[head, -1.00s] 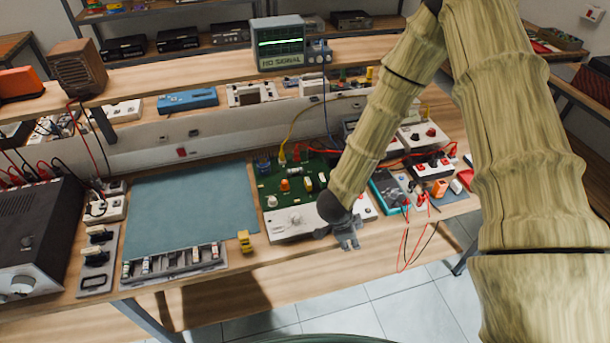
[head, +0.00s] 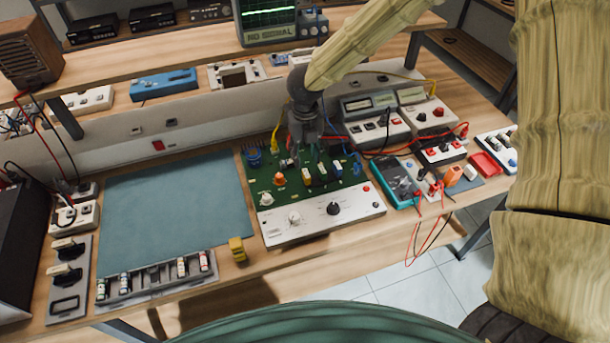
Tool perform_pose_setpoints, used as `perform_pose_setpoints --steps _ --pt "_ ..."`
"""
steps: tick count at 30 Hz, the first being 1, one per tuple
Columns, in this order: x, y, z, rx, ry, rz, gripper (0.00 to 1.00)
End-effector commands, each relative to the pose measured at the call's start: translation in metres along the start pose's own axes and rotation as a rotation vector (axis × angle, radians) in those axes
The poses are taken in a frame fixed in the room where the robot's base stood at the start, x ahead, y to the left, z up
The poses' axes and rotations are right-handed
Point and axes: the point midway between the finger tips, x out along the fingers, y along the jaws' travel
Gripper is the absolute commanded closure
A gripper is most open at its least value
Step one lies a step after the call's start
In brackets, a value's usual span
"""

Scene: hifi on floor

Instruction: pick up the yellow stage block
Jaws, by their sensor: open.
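A small yellow block (head: 237,249) stands on the wooden bench near its front edge, between the component tray and the white front panel of the green circuit board. My gripper (head: 312,150) points down over the back part of the green circuit board (head: 265,188), up and to the right of the yellow block and well apart from it. The gripper is open; its fingertips are small and dark, and I cannot tell whether they touch the parts below.
A grey tray (head: 155,288) of small components lies left of the yellow block, in front of a blue-green mat (head: 175,210). A teal multimeter (head: 397,183) with leads and several small boxes crowd the right. An oscilloscope (head: 268,20) stands on the shelf behind.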

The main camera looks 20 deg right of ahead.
Motion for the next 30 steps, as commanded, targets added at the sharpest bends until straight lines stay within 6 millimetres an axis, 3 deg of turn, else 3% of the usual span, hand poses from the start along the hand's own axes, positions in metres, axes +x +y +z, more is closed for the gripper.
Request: perform_pose_setpoints --steps 6,14,24,30 --pt "0.025 -0.001 -0.001 0.0 0.002 -0.001 0.6" --pt "0.037 -0.002 -0.001 -0.001 0.001 -0.002 0.6" --pt "0.074 0.0 -0.001 -0.001 0.002 -0.002 0.6" --pt "0.084 0.0 -0.001 -0.001 0.001 -0.001 0.6"
